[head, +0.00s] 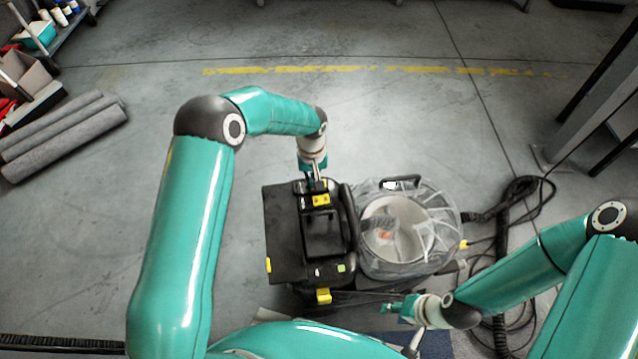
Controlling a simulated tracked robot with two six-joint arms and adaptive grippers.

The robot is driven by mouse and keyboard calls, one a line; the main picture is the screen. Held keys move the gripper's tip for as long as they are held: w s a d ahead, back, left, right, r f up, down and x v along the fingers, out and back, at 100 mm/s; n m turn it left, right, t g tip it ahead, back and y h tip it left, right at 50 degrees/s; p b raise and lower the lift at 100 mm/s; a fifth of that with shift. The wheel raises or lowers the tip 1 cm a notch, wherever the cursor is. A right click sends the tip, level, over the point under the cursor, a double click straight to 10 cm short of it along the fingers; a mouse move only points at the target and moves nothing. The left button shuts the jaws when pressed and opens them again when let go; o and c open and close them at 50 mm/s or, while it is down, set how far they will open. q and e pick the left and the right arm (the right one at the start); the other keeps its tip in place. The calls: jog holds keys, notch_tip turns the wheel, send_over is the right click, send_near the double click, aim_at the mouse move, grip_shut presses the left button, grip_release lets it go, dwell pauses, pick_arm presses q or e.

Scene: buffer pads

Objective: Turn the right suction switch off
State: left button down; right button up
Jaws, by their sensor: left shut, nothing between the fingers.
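A black machine (284,237) with yellow parts stands on the floor at the centre, joined to a clear-covered drum. A yellow part (321,200) with dark marks sits at its far end, and another yellow part (323,296) at its near end. A small yellow-green spot (341,268) shows on the near side. I cannot tell which of these is the right suction switch, or its position. My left gripper (316,186) is shut and empty, pointing down at the far yellow part; contact is unclear. My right gripper (392,308) is off the machine's near right side, its fingers unclear.
The clear-covered drum (440,205) stands against the machine's right side. Black hoses and cables (530,190) coil on the floor to the right. Grey rolls (65,135) lie at the left. A metal stand (590,115) is at the right. The floor behind is open.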

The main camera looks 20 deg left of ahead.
pick_arm(q)
jog(key=shift+r+p, duration=1.7)
jog(key=shift+r, duration=1.3)
